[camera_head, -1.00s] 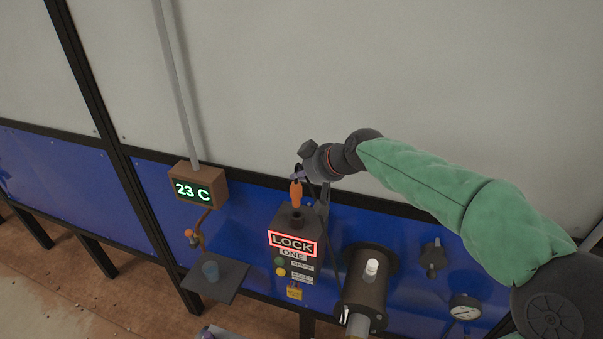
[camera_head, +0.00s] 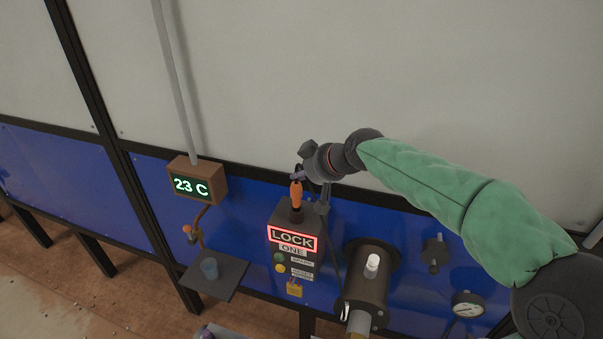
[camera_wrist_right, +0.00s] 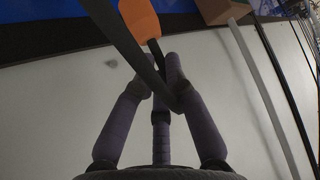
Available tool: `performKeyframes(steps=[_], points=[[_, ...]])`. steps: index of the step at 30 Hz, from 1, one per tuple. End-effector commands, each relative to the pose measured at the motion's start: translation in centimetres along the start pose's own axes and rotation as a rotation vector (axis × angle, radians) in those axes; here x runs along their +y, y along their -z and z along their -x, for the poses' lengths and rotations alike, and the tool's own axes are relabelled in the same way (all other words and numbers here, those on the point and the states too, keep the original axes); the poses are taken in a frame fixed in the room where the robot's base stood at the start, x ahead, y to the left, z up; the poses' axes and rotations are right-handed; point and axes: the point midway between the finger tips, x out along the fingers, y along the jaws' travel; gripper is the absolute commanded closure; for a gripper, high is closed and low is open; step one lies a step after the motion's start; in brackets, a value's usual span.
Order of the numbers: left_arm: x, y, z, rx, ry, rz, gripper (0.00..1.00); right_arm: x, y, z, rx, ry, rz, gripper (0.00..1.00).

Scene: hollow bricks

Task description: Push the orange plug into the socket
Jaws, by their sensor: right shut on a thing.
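The orange plug (camera_head: 296,194) is upright, directly above the top of the dark box with the lit red LOCK sign (camera_head: 293,239). Its dark lower end meets the socket (camera_head: 297,215) on the box top. I cannot tell how deep it sits. My right gripper (camera_head: 298,176) is shut on the plug's upper end, with a dark cable hanging beside it. In the right wrist view the plug (camera_wrist_right: 139,18) shows beyond the purple-grey fingers (camera_wrist_right: 160,75), and the cable crosses in front of them. My left gripper is not clearly seen.
A dark cylinder (camera_head: 368,290) and a gauge (camera_head: 467,305) are to the right. The wall panel (camera_head: 300,80) rises behind.

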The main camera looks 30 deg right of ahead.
Motion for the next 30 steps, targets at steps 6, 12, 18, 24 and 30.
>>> performKeyframes(steps=[6, 12, 18, 24, 30], points=[[-0.16, 0.01, -0.46, 0.0, 0.0, 0.0, 0.6, -0.01, -0.08, -0.03, -0.003, 0.002, 0.007, 1.0], [-0.15, 0.01, -0.42, 0.0, 0.0, 0.0, 0.6, 0.0, -0.02, 0.03, -0.003, 0.002, 0.007, 1.0], [-0.15, 0.01, -0.41, 0.0, 0.0, 0.0, 0.6, 0.0, -0.01, 0.03, -0.003, 0.002, 0.007, 1.0], [-0.2, 0.01, -0.57, 0.0, 0.0, 0.0, 0.6, 0.01, -0.03, 0.0, -0.003, 0.002, 0.007, 1.0], [-0.32, 0.02, -0.91, 0.0, 0.0, 0.0, 0.6, 0.02, -0.02, -0.03, -0.002, 0.002, 0.007, 1.0]])
